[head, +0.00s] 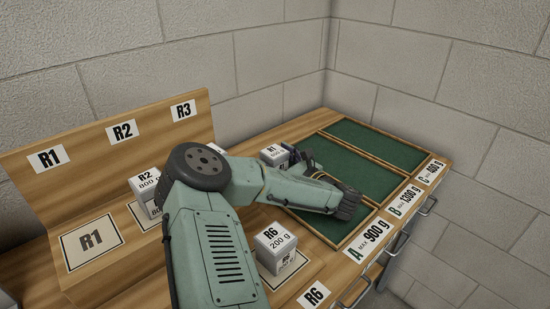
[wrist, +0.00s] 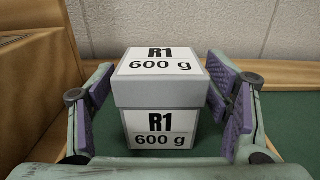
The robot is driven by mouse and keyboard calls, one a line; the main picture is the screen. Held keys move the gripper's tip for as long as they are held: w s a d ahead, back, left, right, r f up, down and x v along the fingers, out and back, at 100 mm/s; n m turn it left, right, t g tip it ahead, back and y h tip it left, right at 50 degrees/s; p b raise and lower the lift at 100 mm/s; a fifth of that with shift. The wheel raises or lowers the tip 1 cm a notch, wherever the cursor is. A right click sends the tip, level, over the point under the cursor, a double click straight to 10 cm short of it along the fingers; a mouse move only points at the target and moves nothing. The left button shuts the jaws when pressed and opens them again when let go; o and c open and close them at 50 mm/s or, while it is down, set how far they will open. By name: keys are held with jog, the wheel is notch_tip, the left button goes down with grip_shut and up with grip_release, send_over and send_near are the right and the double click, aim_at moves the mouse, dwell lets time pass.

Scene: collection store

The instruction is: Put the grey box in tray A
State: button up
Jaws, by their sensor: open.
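A light grey box (wrist: 160,95) marked R1, 600 g stands upright in the middle of the wrist view. My gripper (wrist: 165,105) is open, with one purple-padded finger on each side of the box and gaps visible beside it. In the head view the box (head: 273,155) shows beyond my arm, beside my gripper (head: 298,162). It appears at the back end of tray A (head: 322,226), the nearest green-lined tray; the box's base is hidden, so contact with the lining cannot be told.
Other grey boxes stand nearby: R6, 200 g (head: 276,243) at the near edge, and R2, 800 g (head: 146,184) on the left, partly behind my arm. Tray B (head: 350,168) and tray C (head: 378,143) look empty. Block walls close the back and right.

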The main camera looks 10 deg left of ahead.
jog(key=shift+r, duration=0.15)
jog(key=shift+s+d, duration=0.15)
jog(key=shift+d, duration=0.1)
jog(key=b+v, duration=0.4)
jog(key=v, duration=0.6)
jog(key=shift+d, duration=0.1)
jog(key=shift+s+d+b, duration=0.4)
jog(key=shift+s+d, duration=0.05)
jog(key=shift+d, duration=0.05)
